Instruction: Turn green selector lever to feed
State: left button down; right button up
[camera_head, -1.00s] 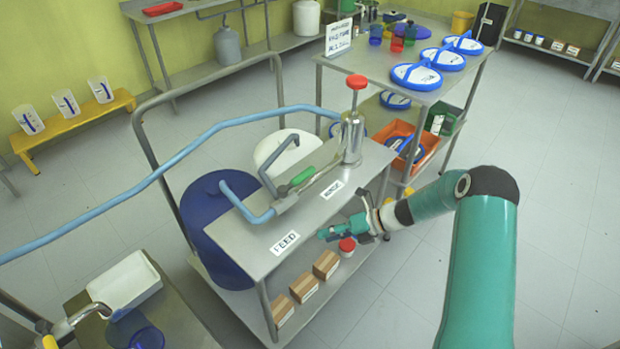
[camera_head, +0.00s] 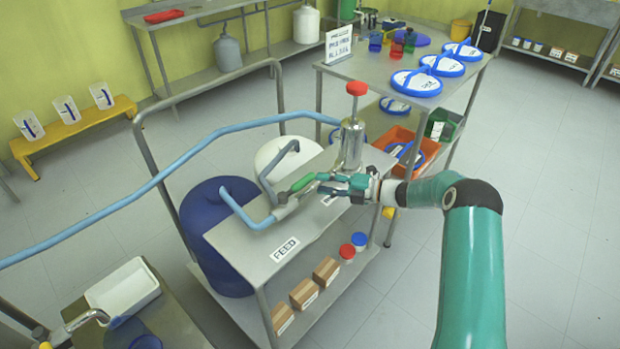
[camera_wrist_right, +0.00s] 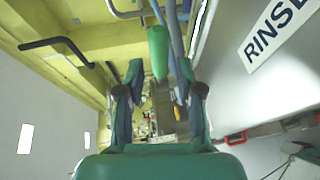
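The green selector lever (camera_head: 302,184) sits on a metal valve (camera_head: 285,207) on the cart top and points from the valve toward the pump, on the RINSE label's side. The FEED label (camera_head: 285,249) lies nearer the cart's front end. The RINSE label (camera_head: 331,198) is partly covered by my right gripper (camera_head: 325,183), which is at the lever's free end. In the right wrist view the green lever (camera_wrist_right: 158,52) lies ahead, in line with the gap between my open fingers (camera_wrist_right: 157,80). I cannot tell whether they touch it. My left gripper is not in view.
A steel pump with a red knob (camera_head: 356,88) stands just behind my right gripper. Blue pipe (camera_head: 150,185) runs across the left. A blue drum (camera_head: 222,245) and a white drum (camera_head: 285,160) stand beside the cart. Boxes (camera_head: 304,293) and jars (camera_head: 347,251) are on the lower shelf.

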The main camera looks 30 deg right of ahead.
aim_at(305, 181)
jog(key=x, duration=0.6)
jog(key=shift+w+a, duration=0.15)
jog(key=shift+f, duration=0.1)
grip_shut()
